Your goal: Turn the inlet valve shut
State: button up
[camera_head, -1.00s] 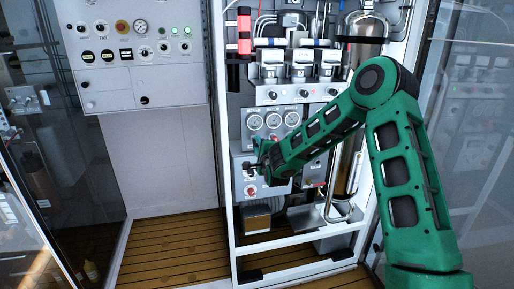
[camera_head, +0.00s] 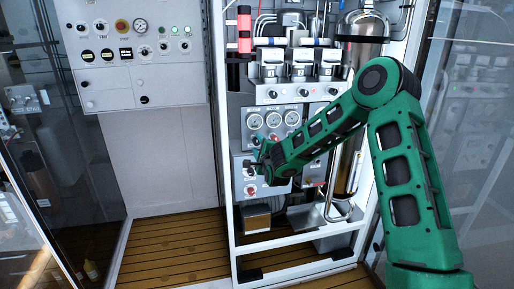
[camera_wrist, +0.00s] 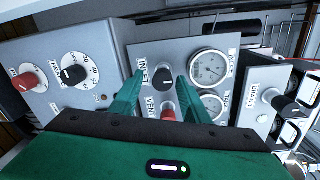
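My gripper (camera_wrist: 160,76) is open, with one green finger on each side of the inlet knob in the picture. I cannot tell whether the fingers touch it.
Two round gauges (camera_wrist: 208,68) are right of the inlet knob. A DRAIN knob (camera_wrist: 284,103) is farther right. A box on the left carries a dial knob (camera_wrist: 74,74) and a red knob (camera_wrist: 26,81). In the head view a white frame (camera_head: 228,190) borders the panel.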

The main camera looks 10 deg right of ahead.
jog(key=shift+s, duration=0.1)
jog(key=s, duration=1)
jog(key=shift+s+r, duration=0.15)
jog(key=shift+r, duration=0.15)
jog(key=shift+d, duration=0.1)
jog(key=shift+d, duration=0.1)
